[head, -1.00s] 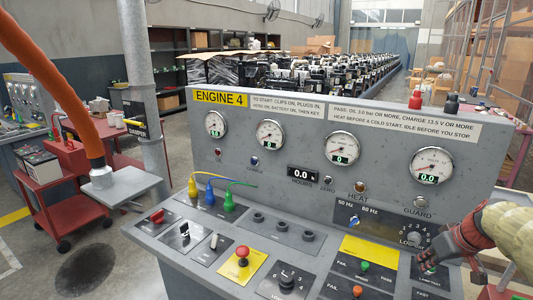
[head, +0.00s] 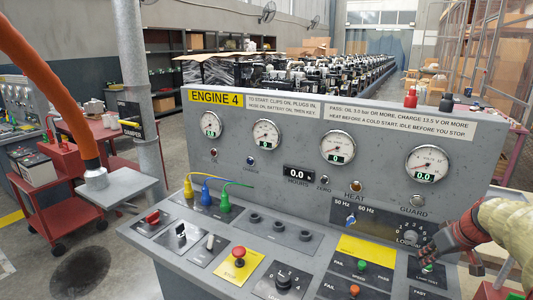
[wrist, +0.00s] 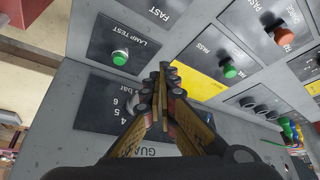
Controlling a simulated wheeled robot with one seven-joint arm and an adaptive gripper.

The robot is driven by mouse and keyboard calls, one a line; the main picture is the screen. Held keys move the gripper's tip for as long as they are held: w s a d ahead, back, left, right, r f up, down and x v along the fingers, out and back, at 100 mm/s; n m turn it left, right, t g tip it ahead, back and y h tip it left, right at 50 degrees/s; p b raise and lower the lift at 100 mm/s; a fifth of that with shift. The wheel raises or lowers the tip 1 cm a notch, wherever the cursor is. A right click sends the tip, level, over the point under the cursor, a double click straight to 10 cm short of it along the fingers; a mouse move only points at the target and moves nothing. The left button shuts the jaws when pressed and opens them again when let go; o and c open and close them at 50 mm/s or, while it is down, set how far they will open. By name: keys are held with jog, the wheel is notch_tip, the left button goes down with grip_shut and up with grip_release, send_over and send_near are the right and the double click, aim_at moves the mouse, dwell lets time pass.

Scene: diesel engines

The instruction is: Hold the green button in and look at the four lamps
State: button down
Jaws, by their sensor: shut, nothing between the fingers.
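The green button (wrist: 120,57) sits on a dark plate marked LAMP TEST in the wrist view. In the head view the button (head: 428,267) shows just below my fingers at the panel's right. My gripper (head: 428,256) is shut and empty; in the wrist view its fingertips (wrist: 164,72) are beside the button, apparently not on it. The four lamps are on the upright panel: a red one (head: 214,153), a blue one (head: 250,160), an amber one (head: 356,186) above HEAT and a pale one (head: 417,201) above GUARD. I cannot tell whether any is lit.
A red stop button (head: 239,253) and coloured plugs (head: 223,202) are further left on the desk.

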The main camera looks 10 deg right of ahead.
jog(key=shift+w+d+f, duration=0.9)
jog(key=shift+w+d, duration=0.1)
jog(key=shift+d, duration=0.5)
jog(key=shift+w+d+f, duration=0.85)
jog(key=shift+w+d, duration=0.1)
jog(key=shift+d, duration=0.5)
jog(key=shift+w+d+f, duration=0.9)
jog(key=shift+w+d, duration=0.1)
jog(key=shift+d, duration=0.5)
jog(key=shift+r, duration=0.2)
notch_tip(320, 180, up, 5)
jog(key=p, duration=0.2)
jog(key=shift+f+p, duration=0.15)
jog(key=shift+p, duration=0.25)
